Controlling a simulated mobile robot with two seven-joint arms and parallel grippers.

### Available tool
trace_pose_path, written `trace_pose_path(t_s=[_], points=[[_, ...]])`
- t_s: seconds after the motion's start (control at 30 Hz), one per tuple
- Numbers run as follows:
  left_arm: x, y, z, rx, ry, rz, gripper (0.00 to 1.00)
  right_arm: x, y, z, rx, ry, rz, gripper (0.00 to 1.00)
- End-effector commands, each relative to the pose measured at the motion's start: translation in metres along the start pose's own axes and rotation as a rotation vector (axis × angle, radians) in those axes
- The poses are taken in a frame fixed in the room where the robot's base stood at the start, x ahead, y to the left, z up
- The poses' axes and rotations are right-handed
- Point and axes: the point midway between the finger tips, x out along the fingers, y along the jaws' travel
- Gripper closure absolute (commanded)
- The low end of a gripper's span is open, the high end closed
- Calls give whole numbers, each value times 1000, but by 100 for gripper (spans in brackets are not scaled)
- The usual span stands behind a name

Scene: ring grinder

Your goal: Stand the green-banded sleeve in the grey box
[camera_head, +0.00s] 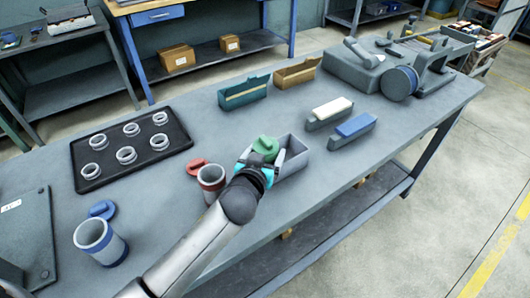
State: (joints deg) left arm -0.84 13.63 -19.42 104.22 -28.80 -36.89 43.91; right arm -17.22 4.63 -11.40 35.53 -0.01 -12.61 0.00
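The grey box (298,161) stands open near the middle of the bench's front part. My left gripper (262,168), with teal parts, is at the box's left end and covers part of it. The arm hides the fingertips, so I cannot tell whether they are open or shut on something. A green piece with a raised tab (265,145) shows just beyond the gripper, by the box's left end. No green-banded sleeve shows clearly; the gripper may hide it. My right gripper is out of view.
A red-banded sleeve (211,182) stands close left of the gripper, with a red piece (196,166) behind it. A blue-banded sleeve (100,242) is front left. A black tray (84,170) holds several rings. The grinder (400,82) is back right.

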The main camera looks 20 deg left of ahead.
Motion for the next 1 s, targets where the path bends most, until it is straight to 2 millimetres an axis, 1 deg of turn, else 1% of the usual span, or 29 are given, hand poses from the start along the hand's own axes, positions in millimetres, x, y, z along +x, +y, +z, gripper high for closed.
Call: trace_pose_path(t_s=[0.03, 0.13, 0.43, 0.53, 0.6, 0.67, 1.0], points=[[0, -1, 15, -6, -35, -6, 11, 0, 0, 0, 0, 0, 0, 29], [0, -2, 16, -6, -37, -7, 0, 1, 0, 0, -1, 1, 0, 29], [-1, -3, 14, -5, -36, -9, 0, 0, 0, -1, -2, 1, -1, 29], [-3, -4, 8, -3, -36, -10, 0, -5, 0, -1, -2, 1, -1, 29], [-5, -4, 0, -2, -35, -10, 0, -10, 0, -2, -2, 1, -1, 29], [-14, -3, 3, -5, -37, -8, 0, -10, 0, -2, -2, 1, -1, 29], [-73, -2, -3, -5, -26, -7, 0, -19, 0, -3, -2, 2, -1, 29]])
